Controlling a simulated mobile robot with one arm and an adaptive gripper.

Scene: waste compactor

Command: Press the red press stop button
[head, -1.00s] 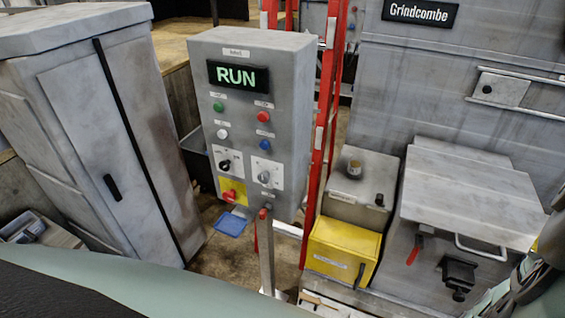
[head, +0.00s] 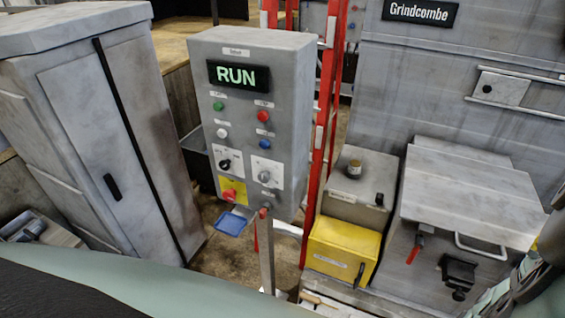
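A grey control box (head: 290,110) stands on a post, with a display (head: 238,76) reading RUN in green. On its face are a green button (head: 218,106), a red button (head: 264,117), a white button (head: 222,133) and a blue button (head: 264,144). Two rotary switches (head: 225,164) sit below. A red mushroom-type button (head: 229,195) is on a yellow plate at the lower left. The labels are too small to read, so I cannot tell which red button is the press stop. My gripper's fingertips are not in view; part of my arm shows at the right edge.
A grey cabinet (head: 110,150) stands at left. A red ladder-like frame (head: 325,120) rises behind the box. The large grey Grindcombe machine (head: 440,90) is at right, with a yellow box (head: 342,250) and a grey lidded unit (head: 470,195) before it. A blue tray-like item (head: 231,223) hangs low beneath the box.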

